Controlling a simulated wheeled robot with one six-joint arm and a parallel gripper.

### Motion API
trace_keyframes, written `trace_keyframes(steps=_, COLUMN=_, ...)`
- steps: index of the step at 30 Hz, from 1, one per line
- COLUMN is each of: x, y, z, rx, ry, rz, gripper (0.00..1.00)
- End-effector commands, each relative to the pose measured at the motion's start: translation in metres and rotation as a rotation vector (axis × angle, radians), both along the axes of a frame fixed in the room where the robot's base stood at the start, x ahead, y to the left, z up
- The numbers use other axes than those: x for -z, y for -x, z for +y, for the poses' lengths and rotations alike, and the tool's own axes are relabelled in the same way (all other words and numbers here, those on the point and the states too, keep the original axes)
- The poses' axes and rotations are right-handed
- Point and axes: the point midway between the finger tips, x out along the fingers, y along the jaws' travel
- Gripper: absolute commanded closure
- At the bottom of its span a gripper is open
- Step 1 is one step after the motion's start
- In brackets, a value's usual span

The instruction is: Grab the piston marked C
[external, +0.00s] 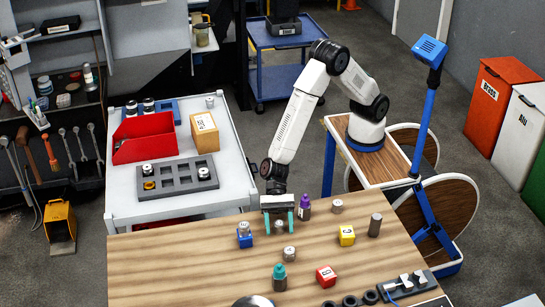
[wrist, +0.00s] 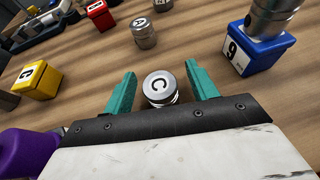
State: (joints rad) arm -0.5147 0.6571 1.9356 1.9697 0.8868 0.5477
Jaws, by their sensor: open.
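The piston marked C (wrist: 160,88) is a short silver cylinder standing upright on the wooden table, its letter facing up in the wrist view. In the external view this piston (external: 278,226) shows between the fingers. My gripper (external: 278,230) points down over the table, open, with its two teal fingers on either side of the piston. In the wrist view a gap shows on each side of it, and its lower part is hidden by the gripper body. Another silver piston (wrist: 144,32) with a different mark stands beyond it.
A blue block (external: 245,240) carrying a metal piece is to the left. A purple bottle (external: 304,208) stands close on the right.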

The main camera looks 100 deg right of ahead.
Motion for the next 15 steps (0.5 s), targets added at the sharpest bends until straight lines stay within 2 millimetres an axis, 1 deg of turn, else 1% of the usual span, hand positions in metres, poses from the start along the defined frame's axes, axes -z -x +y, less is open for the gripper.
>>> trace_keyframes(steps=1, x=0.0039, y=-0.0008, z=0.0068, rx=-0.002, ry=0.001, rz=0.001, gripper=0.42)
trace_keyframes(steps=3, x=0.0055, y=-0.0021, z=0.0112, rx=0.0, ry=0.001, rz=0.0, gripper=0.42)
trace_keyframes(steps=9, x=0.0055, y=-0.0025, z=0.0118, rx=0.001, ry=0.001, rz=0.0, gripper=0.42)
trace_keyframes(steps=10, x=0.0055, y=-0.0025, z=0.0118, rx=0.001, ry=0.001, rz=0.0, gripper=0.48)
trace_keyframes(steps=11, x=0.0055, y=-0.0024, z=0.0117, rx=0.001, ry=0.001, rz=0.0, gripper=0.56)
trace_keyframes(steps=12, x=0.0055, y=-0.0023, z=0.0117, rx=0.001, ry=0.001, rz=0.0, gripper=0.67)
trace_keyframes(steps=15, x=0.0054, y=-0.0023, z=0.0116, rx=0.0, ry=0.001, rz=0.0, gripper=0.93)
